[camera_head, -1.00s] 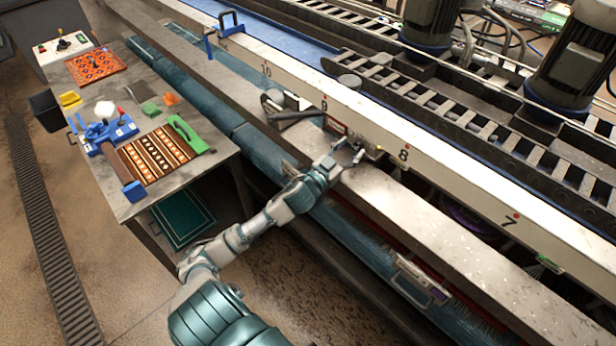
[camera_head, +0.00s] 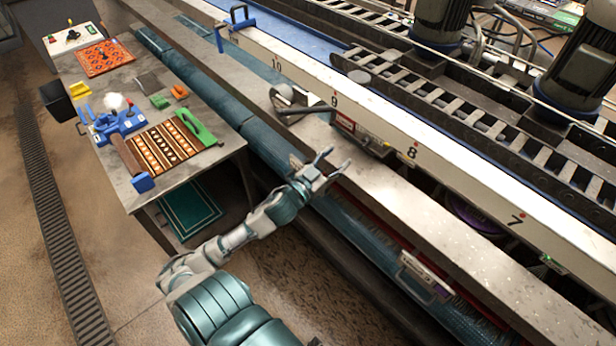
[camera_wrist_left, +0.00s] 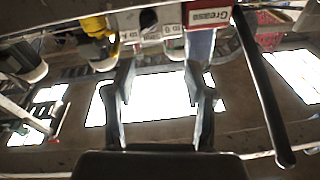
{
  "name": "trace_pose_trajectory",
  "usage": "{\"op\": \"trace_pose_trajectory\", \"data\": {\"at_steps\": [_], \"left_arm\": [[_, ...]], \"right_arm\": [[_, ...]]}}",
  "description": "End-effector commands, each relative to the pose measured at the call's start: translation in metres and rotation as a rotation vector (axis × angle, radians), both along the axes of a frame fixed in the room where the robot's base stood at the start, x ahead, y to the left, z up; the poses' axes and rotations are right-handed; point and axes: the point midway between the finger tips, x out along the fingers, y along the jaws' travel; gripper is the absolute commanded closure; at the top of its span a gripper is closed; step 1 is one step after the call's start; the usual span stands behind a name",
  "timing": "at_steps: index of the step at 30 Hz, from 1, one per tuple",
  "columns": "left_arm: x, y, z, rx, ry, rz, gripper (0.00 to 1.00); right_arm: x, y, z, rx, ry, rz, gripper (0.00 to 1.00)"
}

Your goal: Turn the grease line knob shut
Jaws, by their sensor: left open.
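A grease line fitting (camera_head: 370,146) sits on the pale beam between the 9 and 8 marks, with a red and white label (camera_head: 345,122) at its left. The wrist view shows this label, reading "Grease" (camera_wrist_left: 208,17), and a small metal piece (camera_wrist_left: 148,18) beside it at the top edge. I cannot clearly tell the knob's turned position. My left gripper (camera_head: 335,160) is open and empty, just short of the fitting and apart from it. Its two fingers (camera_wrist_left: 163,85) point toward the fitting in the wrist view. My right gripper is not in view.
A grey curved lever (camera_head: 295,108) stands left of the label. The metal ledge (camera_head: 430,215) runs below the beam. A worktable (camera_head: 130,190) with a patterned rug sample (camera_head: 162,147) and a blue clamp (camera_head: 118,122) stands at left. A dark bar (camera_wrist_left: 262,90) crosses the right of the wrist view.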

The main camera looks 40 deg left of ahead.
Motion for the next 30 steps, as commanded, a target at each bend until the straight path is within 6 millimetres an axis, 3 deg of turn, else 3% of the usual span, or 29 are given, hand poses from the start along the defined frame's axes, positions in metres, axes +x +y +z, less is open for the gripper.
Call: {"op": "trace_pose_trajectory", "data": {"at_steps": [30], "left_arm": [[-0.078, 0.01, -0.007, 0.0, 0.002, 0.0, 0.45]], "right_arm": [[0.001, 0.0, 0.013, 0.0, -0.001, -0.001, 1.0]]}}
